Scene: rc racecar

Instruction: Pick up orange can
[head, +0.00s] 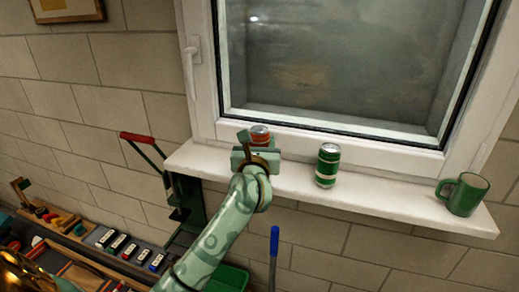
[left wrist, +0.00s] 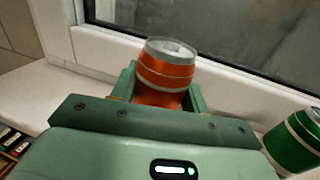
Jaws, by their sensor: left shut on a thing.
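The orange can (head: 260,132) has a silver top and stands upright at the left part of the white window sill (head: 400,205). In the left wrist view the orange can (left wrist: 167,68) is between the two fingers of my left gripper (left wrist: 160,92). My left gripper (head: 257,144) is shut on it, and its body hides the can's lower part in the head view. I cannot tell whether the can touches the sill. My right gripper is not in view.
A green can (head: 327,166) stands on the sill to the right, and a green mug (head: 464,194) stands near its right end. The window (head: 340,60) rises behind.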

